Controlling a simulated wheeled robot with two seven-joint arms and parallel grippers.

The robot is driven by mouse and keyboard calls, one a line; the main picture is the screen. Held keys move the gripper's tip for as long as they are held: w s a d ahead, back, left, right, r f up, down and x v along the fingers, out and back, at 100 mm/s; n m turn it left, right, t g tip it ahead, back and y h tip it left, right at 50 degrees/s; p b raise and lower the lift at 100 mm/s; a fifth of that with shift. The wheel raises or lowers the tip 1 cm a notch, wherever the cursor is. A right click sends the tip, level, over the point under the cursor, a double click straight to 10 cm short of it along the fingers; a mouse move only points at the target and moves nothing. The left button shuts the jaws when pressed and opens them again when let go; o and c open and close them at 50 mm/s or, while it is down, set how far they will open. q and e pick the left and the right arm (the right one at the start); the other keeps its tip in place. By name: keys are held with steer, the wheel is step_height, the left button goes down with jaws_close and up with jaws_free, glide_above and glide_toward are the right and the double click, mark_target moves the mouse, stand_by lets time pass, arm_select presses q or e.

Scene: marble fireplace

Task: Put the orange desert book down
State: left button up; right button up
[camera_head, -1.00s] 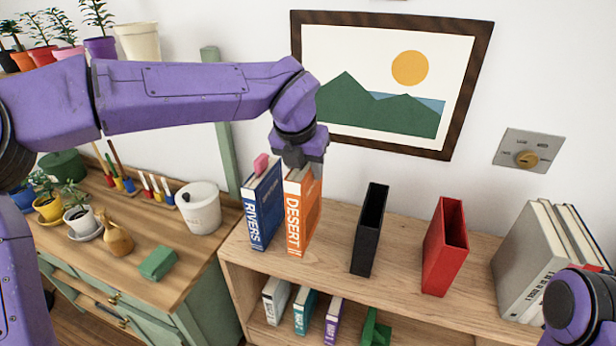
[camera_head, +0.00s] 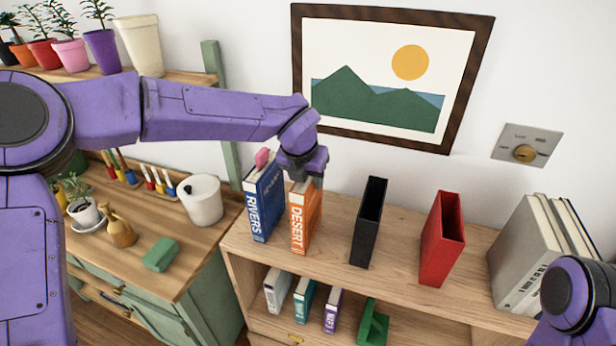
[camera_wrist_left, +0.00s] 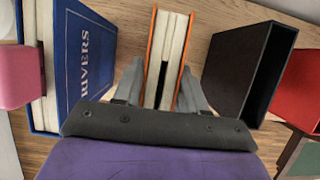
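The orange desert book (camera_head: 304,222) is upright on or just above the wooden shelf top, right of the blue rivers book (camera_head: 263,205); I cannot tell if its base touches. My left gripper (camera_head: 303,178) is over its top end. In the left wrist view the fingers (camera_wrist_left: 161,88) are on both sides of the orange book (camera_wrist_left: 166,50), close against its covers, with pale page edges between them. The blue book (camera_wrist_left: 82,52) is to the left there, apart from the fingers. My right gripper is not in view; only part of that arm shows at the lower right.
A black holder (camera_head: 368,225) and a red holder (camera_head: 441,240) stand right of the orange book. Grey books (camera_head: 527,255) are at the right end. A pink object (camera_head: 262,157) is by the blue book's top. Bare shelf lies between the orange book and the black holder.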

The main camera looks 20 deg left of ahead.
arm_select(q)
steer(key=o, duration=0.4)
steer(key=shift+c, duration=0.2)
steer(key=shift+r, duration=0.2)
steer(key=b+v, duration=0.1)
steer(key=v, duration=1.1)
steer(key=shift+b, duration=0.35)
steer(key=shift+f, duration=0.1)
